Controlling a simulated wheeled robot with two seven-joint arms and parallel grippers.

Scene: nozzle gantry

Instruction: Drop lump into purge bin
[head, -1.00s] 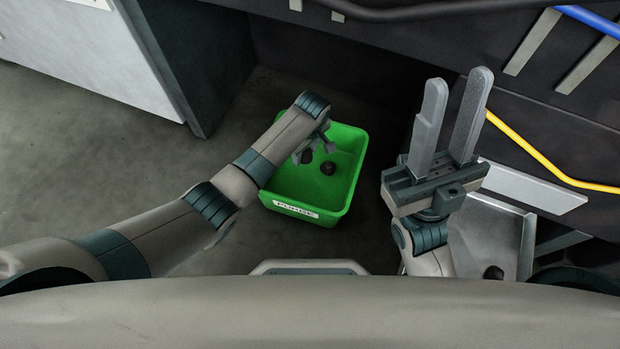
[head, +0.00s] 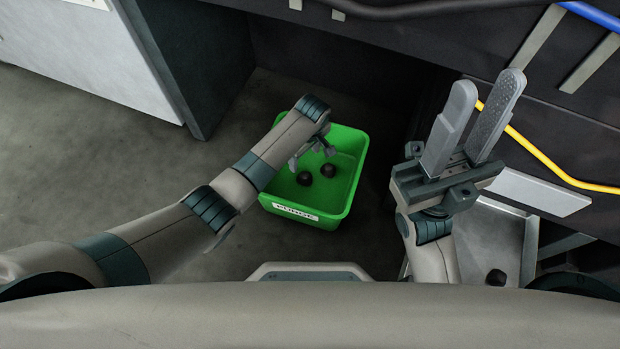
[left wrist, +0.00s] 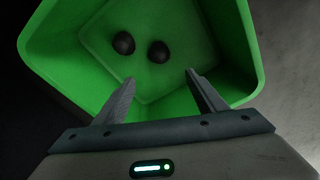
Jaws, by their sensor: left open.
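The green purge bin (head: 290,209) stands on the floor, its label facing me. Two dark round lumps lie apart on its bottom: a left one (head: 304,178) and a right one (head: 328,170). The left wrist view shows both lumps, one on the left (left wrist: 124,43) and one on the right (left wrist: 158,51), beyond my fingertips. My left gripper (head: 312,158) is open and empty over the bin, pointing down into it; its spread fingers (left wrist: 160,77) show with nothing between them. My right gripper (head: 488,85) is raised right of the bin, fingers apart and empty.
A grey metal tray (head: 485,232) at the lower right holds another dark lump (head: 496,277). A dark machine frame with a yellow cable (head: 545,158) and a blue cable (head: 597,18) fills the upper right. A white-sided cabinet (head: 90,50) stands upper left. The floor left of the bin is clear.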

